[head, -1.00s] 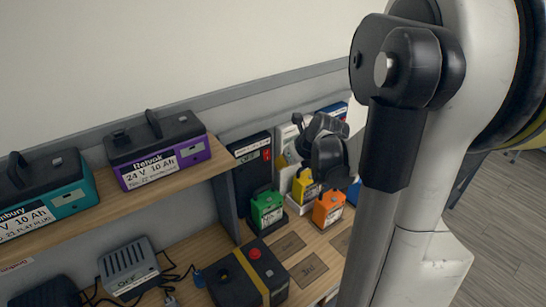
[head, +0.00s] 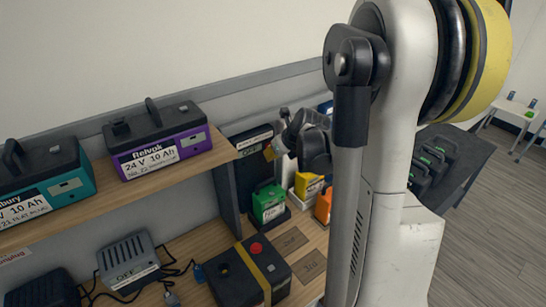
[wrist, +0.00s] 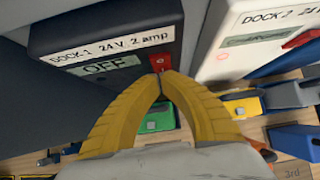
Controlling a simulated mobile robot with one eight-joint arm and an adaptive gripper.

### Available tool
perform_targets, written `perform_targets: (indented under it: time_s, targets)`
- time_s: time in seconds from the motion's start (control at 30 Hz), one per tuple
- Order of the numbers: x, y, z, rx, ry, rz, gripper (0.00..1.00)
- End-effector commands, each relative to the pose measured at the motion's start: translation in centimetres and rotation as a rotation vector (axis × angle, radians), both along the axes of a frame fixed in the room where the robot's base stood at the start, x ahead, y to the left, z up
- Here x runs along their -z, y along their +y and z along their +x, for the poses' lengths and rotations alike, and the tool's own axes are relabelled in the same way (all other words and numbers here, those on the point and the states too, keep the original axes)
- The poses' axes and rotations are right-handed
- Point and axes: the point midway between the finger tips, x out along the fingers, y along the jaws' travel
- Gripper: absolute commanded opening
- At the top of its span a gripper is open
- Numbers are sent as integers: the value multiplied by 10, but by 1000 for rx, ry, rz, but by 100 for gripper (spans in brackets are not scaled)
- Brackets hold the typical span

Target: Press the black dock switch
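The black dock (wrist: 90,30) fills the upper left of the wrist view, with a "DOCK 1 24 V 2 amp" label and a sign reading OFF (wrist: 95,67). Its red switch (wrist: 160,60) is at the front's right side. My gripper (wrist: 161,76) is shut and empty, its yellow fingertips together at the lower edge of the switch; I cannot tell whether they touch it. In the head view the black dock (head: 244,170) stands at the back of the bench, and my gripper (head: 268,153) covers its switch.
A white dock (wrist: 245,35) labelled DOCK 2 stands close to the right. A green battery (head: 269,204) sits before the black dock, with yellow (head: 308,187) and orange (head: 323,206) ones beside it. A shelf (head: 215,157) holding batteries is at the left.

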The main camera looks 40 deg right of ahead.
Motion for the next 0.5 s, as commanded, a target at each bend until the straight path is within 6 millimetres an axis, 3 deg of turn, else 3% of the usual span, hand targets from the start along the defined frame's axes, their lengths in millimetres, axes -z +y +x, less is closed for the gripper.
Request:
perform_targets:
  time_s: [0.13,0.5]
  targets:
    - [9,-1,7,1,-76,-4,0]
    - [1,0,7,1,-72,-3,0]
